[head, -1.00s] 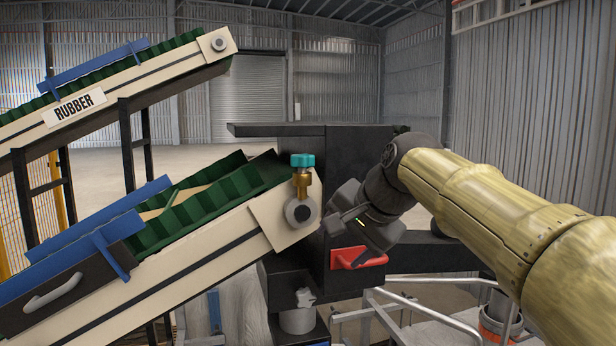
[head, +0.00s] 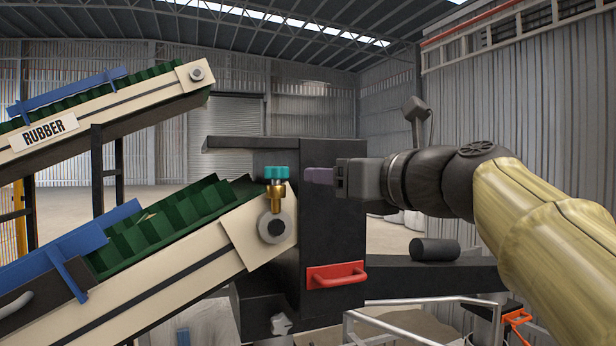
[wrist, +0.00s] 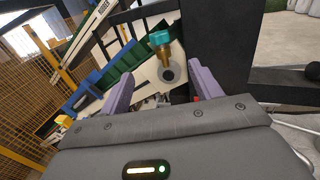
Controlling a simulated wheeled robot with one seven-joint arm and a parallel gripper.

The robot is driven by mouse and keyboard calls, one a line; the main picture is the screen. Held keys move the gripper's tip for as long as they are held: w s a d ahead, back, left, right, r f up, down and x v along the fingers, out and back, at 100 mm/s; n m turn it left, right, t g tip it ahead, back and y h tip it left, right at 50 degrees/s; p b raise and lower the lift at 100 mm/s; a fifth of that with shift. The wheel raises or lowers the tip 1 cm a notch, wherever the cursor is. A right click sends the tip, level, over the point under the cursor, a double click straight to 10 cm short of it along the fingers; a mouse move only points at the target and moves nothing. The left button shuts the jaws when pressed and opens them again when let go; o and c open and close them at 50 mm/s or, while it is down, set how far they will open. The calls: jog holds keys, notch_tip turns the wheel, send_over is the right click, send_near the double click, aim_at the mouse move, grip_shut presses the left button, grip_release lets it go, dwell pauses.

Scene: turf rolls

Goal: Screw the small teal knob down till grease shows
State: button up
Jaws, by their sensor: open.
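The small teal knob (head: 276,173) sits on top of a brass grease cup (head: 276,197) at the upper end of the lower conveyor. Below it is the round dark end of a shaft (head: 276,228). In the wrist view the teal knob (wrist: 159,38) shows beyond the fingers, a little above and between them. My gripper (head: 318,175) is to the right of the knob at about its height, apart from it, with its purple fingers pointing left. In the wrist view the two fingers (wrist: 160,92) are spread wide with nothing between them. No grease can be made out.
A black housing (head: 335,225) with a red handle (head: 336,274) stands behind and right of the knob. The lower conveyor's cream side frame (head: 190,270) slopes down left. A second conveyor labelled RUBBER (head: 50,132) is behind. A metal railing (head: 420,301) is low at right.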

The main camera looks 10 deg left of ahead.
aim_at(282, 172)
jog(key=shift+a, duration=0.1)
jog(key=p+x, duration=0.9)
jog(key=x, duration=0.7)
jog(key=shift+w+r, duration=0.15)
jog(key=shift+w+a+p, duration=0.35)
jog(key=shift+w+a, duration=0.1)
jog(key=shift+s+d, duration=0.1)
jog(key=c, duration=1)
